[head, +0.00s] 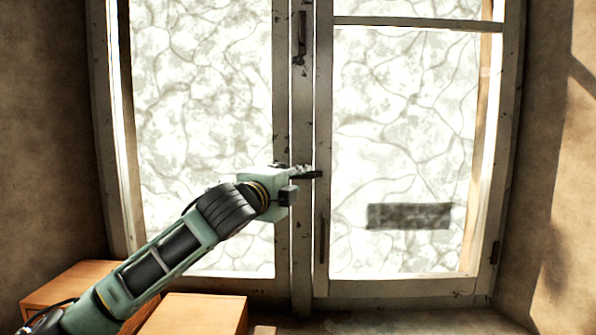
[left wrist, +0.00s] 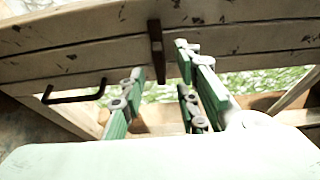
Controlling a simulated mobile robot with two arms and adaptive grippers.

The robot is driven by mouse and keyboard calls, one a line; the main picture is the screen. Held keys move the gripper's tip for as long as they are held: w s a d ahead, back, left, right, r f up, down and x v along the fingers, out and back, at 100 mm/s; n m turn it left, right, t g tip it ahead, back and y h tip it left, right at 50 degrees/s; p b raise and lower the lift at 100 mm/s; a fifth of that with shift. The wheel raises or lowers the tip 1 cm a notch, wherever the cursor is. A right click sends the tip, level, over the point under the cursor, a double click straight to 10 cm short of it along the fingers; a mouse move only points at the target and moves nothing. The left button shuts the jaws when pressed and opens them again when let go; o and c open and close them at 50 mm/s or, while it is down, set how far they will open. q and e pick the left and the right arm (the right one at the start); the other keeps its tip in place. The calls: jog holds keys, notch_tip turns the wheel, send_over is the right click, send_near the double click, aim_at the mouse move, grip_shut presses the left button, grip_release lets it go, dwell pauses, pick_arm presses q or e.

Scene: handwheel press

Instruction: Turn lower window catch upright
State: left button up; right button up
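The lower window catch (head: 313,174) is a dark bar lying roughly level across the middle frame of the window. In the left wrist view the catch (left wrist: 157,50) shows as a short dark bar crossing the pale, chipped frame boards. My left gripper (head: 297,172) is at the catch in the head view, partly hiding its left end. In the left wrist view its green fingers (left wrist: 160,62) are apart, one on each side of the catch, with gaps visible; contact cannot be told. My right gripper is in neither view.
An upper catch (head: 301,38) hangs upright higher on the middle frame. A thin dark handle (head: 322,238) is below the lower catch; it also shows in the left wrist view (left wrist: 75,98). Wooden boxes (head: 195,315) stand lower left, under my left arm.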

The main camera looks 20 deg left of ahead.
aim_at(300, 178)
pick_arm(q)
jog(key=w, duration=0.1)
jog(key=w+p, duration=0.1)
jog(key=w, duration=0.1)
jog(key=shift+w+d+f, duration=0.1)
jog(key=shift+d, duration=0.1)
grip_shut()
